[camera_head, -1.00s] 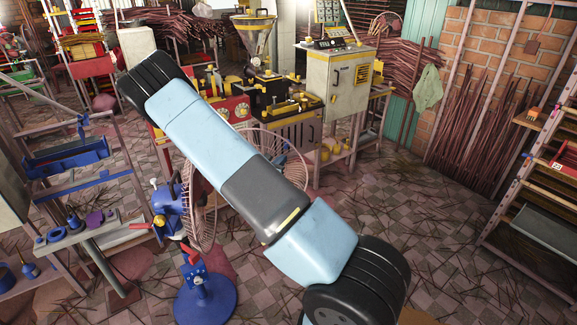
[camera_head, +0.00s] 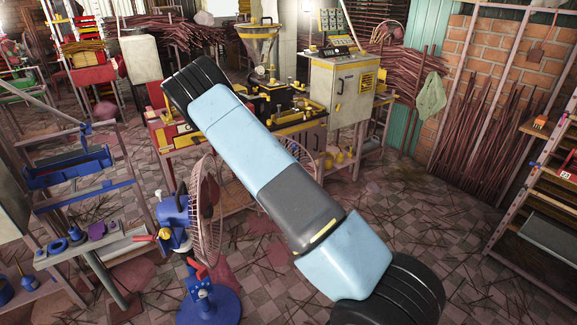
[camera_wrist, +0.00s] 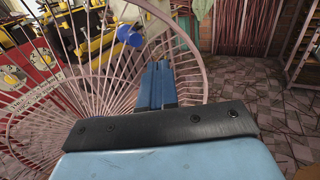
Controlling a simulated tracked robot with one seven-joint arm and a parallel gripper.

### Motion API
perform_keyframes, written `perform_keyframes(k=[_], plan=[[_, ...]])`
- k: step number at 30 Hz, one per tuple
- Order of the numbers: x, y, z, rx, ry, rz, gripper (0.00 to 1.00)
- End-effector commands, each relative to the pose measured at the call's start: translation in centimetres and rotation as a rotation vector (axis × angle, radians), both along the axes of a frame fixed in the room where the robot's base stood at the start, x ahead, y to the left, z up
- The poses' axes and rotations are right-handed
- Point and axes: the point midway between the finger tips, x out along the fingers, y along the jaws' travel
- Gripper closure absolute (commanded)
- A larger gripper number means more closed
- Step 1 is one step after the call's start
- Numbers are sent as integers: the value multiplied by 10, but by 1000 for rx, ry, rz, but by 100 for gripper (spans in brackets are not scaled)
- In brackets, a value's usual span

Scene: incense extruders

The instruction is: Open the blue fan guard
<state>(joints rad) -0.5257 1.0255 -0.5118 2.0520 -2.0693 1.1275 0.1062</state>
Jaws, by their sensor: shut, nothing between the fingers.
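The blue fan (camera_head: 176,212) stands on a round blue base (camera_head: 210,305) at the lower left of the head view. Its pinkish wire cage (camera_head: 207,212) is seen nearly edge-on. Another curved wire guard part (camera_head: 303,152) shows beyond my arm, apart from the cage and partly hidden. In the wrist view, wire rings (camera_wrist: 88,62) fill the left and middle, and a blue knob-like part (camera_wrist: 130,35) shows among them. My gripper (camera_wrist: 157,68) is shut and empty, with its blue fingers pointing at the wires. I cannot tell whether they touch. The head view does not show the fingers.
A yellow-and-black extruder machine (camera_head: 275,100) and a grey cabinet (camera_head: 340,85) stand behind the fan. A workbench with blue parts (camera_head: 95,245) is at the left. A shelf rack (camera_head: 545,215) is at the right. The floor (camera_head: 420,220) right of my arm is open, with scattered sticks.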

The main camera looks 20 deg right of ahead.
Motion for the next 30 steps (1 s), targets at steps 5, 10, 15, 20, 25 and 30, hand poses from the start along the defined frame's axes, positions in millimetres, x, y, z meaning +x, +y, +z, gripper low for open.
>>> perform_keyframes(k=[5,10,15,20,25,30], plan=[[-3,3,0,0,1,2,100],[-18,9,-1,-1,2,0,100],[-46,17,-2,0,4,-3,100],[-76,28,-2,-1,4,-3,100],[-102,39,-2,-1,4,0,100],[-118,44,-2,0,1,-3,100]])
